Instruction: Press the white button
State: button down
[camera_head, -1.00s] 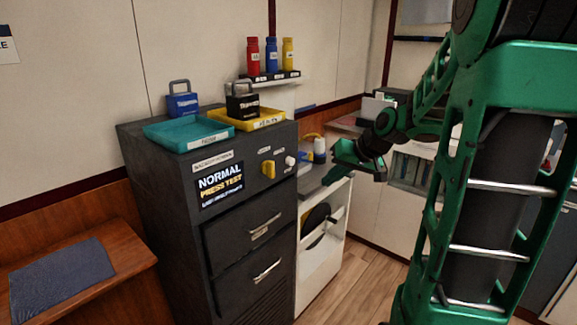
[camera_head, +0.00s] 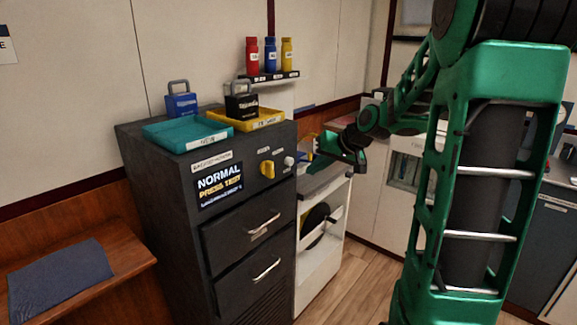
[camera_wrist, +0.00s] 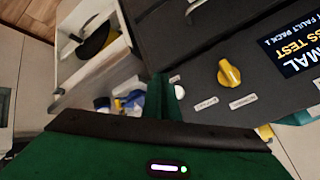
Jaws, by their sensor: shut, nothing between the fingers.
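The white button (camera_head: 289,160) is a small round knob on the upper front of the dark cabinet (camera_head: 160,215), right of a yellow knob (camera_head: 267,169). In the wrist view the yellow knob (camera_wrist: 229,73) shows clearly, and a white round thing, likely the button (camera_wrist: 179,91), sits beside my finger, partly hidden. My gripper (camera_head: 312,166) is shut and empty, just right of the button in the head view and apart from it. In the wrist view my gripper (camera_wrist: 160,80) points at the cabinet's panel edge.
A display (camera_head: 219,185) reads "NORMAL PRESS TEST". Teal (camera_head: 190,145) and yellow (camera_head: 285,117) trays with padlocks sit on top of the cabinet. A white cart (camera_head: 325,255) stands close on its right. Red, blue and yellow bottles stand on a shelf (camera_head: 270,76) behind.

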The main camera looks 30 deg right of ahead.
aim_at(292, 164)
jog(key=shift+w+a, duration=0.25)
jog(key=shift+w, duration=0.45)
jog(key=shift+w+a, duration=0.25)
jog(key=shift+w, duration=0.45)
jog(key=shift+w+a, duration=0.25)
jog(key=shift+w, duration=0.45)
jog(key=shift+w, duration=0.15)
dwell(0.4)
jog(key=shift+w+a, duration=0.15)
jog(key=shift+w, duration=0.15)
jog(key=shift+w+a+r, duration=0.1)
jog(key=shift+w+a, duration=0.2)
jog(key=shift+w, duration=0.5)
dwell(1.2)
dwell(0.4)
jog(key=shift+s+d, duration=0.25)
jog(key=shift+s, duration=0.35)
jog(key=shift+s+d, duration=0.2)
jog(key=shift+s, duration=0.4)
jog(key=shift+s, duration=0.1)
jog(key=s, duration=0.1)
jog(key=s+d, duration=0.1)
jog(key=s, duration=0.2)
jog(key=shift+s+d, duration=0.25)
jog(key=shift+d, duration=0.1)
